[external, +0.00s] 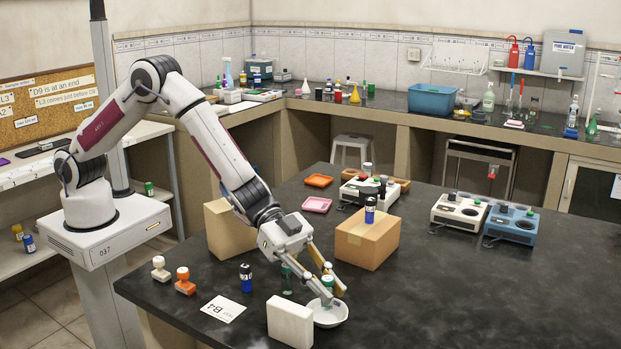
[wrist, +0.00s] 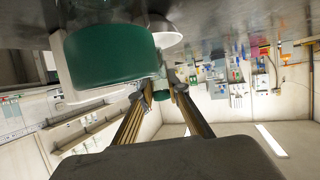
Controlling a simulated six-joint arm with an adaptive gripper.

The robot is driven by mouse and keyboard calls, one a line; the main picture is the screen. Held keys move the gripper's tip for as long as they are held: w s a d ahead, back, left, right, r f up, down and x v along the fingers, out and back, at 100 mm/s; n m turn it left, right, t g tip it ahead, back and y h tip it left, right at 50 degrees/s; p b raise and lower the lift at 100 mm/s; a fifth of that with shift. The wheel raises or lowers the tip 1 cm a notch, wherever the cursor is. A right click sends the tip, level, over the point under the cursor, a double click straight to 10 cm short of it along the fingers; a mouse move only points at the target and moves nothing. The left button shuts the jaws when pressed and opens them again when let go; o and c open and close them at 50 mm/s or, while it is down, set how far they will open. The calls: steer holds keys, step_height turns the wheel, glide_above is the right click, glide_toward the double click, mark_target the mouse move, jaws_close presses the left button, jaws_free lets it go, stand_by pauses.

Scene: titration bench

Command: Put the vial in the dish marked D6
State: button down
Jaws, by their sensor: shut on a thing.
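My gripper (external: 328,281) is shut on a green-capped vial (external: 327,284), low over the white dish (external: 331,319). The vial is upright in the external view, but I cannot tell whether it touches the dish. In the wrist view, my fingers (wrist: 160,92) close on a small green part (wrist: 160,97), and the white dish (wrist: 168,38) shows beyond. No D6 mark is readable on the dish. Another green-capped vial (external: 287,279) stands beside my gripper, partly hidden by it. Its large green cap (wrist: 110,56) fills the upper left of the wrist view.
A white block (external: 290,323) stands close left of the dish. A blue vial (external: 246,278), a card marked B4 (external: 223,309) and two stamps (external: 173,275) are further left. A cardboard box (external: 367,243) bears another blue vial (external: 370,211). The bench's right front is clear.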

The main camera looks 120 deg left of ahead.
steer(key=shift+f, duration=1.35)
steer(key=shift+f, duration=0.15)
steer(key=c, duration=1.9)
jaws_free()
steer(key=shift+r, duration=0.2)
steer(key=shift+s+a, duration=0.1)
steer(key=shift+s, duration=0.15)
steer(key=shift+v, duration=5.7)
steer(key=shift+r, duration=0.1)
